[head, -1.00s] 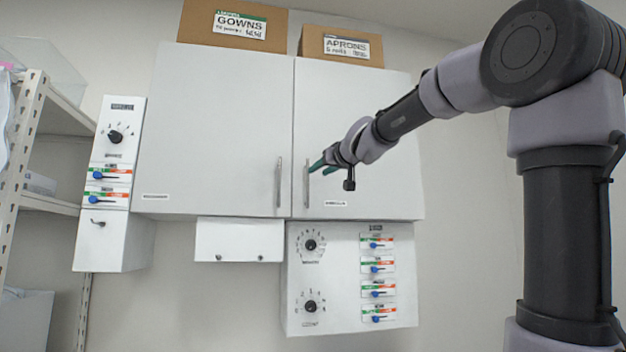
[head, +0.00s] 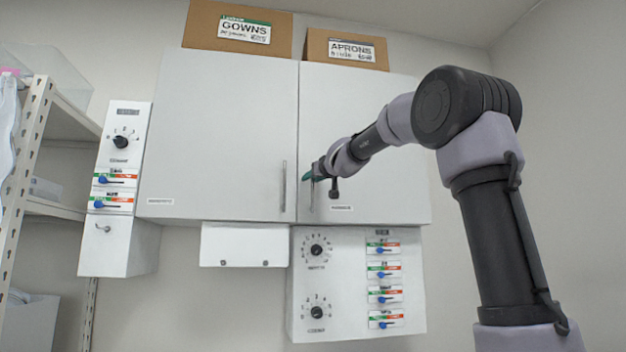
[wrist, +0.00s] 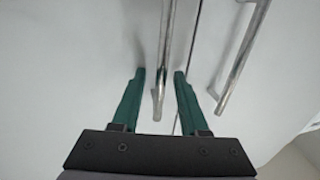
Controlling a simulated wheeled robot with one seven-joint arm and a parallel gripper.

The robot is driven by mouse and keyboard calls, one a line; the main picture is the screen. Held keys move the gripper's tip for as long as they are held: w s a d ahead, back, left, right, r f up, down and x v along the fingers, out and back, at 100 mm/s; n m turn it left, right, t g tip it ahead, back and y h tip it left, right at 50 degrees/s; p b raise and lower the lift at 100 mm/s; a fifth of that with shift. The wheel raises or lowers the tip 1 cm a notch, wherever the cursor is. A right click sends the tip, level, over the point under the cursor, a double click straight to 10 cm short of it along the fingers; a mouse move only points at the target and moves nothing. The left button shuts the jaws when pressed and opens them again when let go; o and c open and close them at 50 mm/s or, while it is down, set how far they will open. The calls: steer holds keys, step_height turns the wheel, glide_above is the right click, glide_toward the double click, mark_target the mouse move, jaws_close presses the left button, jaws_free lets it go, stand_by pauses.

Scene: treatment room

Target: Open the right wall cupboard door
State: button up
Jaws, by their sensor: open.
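The right wall cupboard door (head: 390,185) is white and shut, flush with the left door (head: 215,140). Its upright metal bar handle (head: 312,203) is near the seam, partly hidden by my gripper (head: 308,177). My gripper has green fingers and is open at the upper part of this handle. In the wrist view, a bar handle (wrist: 165,45) runs between the two spread fingers of my gripper (wrist: 159,72), with gaps visible on both sides. The other door's handle (wrist: 243,55) stands outside the fingers, across the seam.
Boxes of gowns (head: 200,28) and aprons (head: 317,45) sit on top of the cupboard. A control panel (head: 345,290) and a small white box (head: 243,245) are below it. Another panel (head: 120,165) and a shelf rack (head: 28,150) stand left.

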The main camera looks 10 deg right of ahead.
jaws_close()
stand_by(1.4)
